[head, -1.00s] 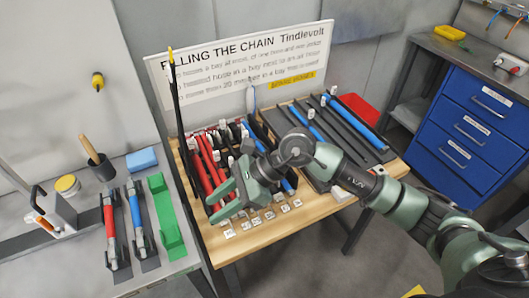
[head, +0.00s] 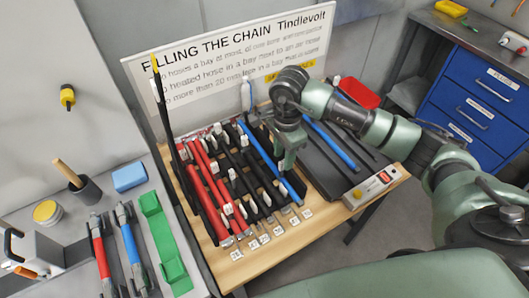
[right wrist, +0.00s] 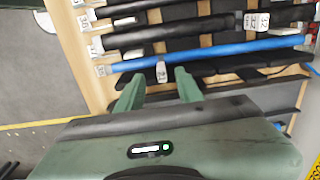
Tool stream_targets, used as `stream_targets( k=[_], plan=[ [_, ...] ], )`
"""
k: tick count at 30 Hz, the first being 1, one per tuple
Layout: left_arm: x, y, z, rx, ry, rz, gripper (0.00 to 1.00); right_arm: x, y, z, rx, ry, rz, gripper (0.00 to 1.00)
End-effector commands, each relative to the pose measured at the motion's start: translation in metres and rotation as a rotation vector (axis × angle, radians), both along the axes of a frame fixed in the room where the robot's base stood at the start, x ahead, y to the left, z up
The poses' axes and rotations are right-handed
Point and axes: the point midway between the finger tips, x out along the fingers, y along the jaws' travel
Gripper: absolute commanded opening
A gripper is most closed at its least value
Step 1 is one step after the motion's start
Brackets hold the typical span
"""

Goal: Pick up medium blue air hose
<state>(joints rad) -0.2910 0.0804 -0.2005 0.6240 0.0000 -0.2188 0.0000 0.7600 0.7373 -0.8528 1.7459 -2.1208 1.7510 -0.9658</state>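A blue air hose (head: 262,155) lies in the bay rack on the wooden table, to the right of the black hoses. A second blue hose (head: 331,146) lies on the dark tray to its right. I cannot tell from size labels which is the medium one. My right gripper (head: 285,168) points down over the rack, beside the first blue hose. In the right wrist view its two fingers (right wrist: 158,88) are apart, with nothing between them. The blue hose (right wrist: 215,50) runs across just beyond the fingertips, with a white tag near it. My left gripper is not in view.
Red hoses (head: 207,185) and black hoses (head: 240,172) fill the rack's left and middle bays. A control box (head: 372,188) with a red button sits at the table's right edge. A sign (head: 230,60) stands behind. A grey bench with tools is at left.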

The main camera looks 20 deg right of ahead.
Motion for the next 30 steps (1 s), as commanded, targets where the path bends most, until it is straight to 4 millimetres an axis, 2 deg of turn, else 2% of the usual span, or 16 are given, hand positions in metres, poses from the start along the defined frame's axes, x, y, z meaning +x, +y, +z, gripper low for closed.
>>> stream_targets(
  k=[3, 6, 10, 15, 23, 24, 27, 30],
  plan=[
    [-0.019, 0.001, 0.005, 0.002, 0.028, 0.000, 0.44, -0.001, 0.000, -0.013, 0.000, 0.004, 0.000, 0.36],
    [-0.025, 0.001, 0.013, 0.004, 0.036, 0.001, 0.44, 0.000, 0.000, -0.023, 0.001, 0.005, -0.001, 0.36],
    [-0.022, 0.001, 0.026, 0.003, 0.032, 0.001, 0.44, 0.001, 0.000, -0.043, 0.001, 0.006, -0.001, 0.36],
    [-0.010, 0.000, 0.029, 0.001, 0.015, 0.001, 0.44, 0.002, 0.000, -0.063, 0.002, 0.003, 0.000, 0.36],
    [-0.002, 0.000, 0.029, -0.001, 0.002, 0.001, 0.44, 0.003, 0.000, -0.067, 0.001, 0.000, 0.001, 0.36],
    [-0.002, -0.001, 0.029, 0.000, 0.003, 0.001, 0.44, 0.003, 0.000, -0.066, 0.001, 0.000, 0.001, 0.25],
    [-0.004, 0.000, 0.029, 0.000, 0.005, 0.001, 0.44, 0.003, 0.000, -0.066, 0.001, 0.000, 0.001, 0.00],
    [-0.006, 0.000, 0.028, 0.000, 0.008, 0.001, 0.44, 0.003, 0.000, -0.066, 0.001, 0.000, 0.001, 0.00]
  ],
)
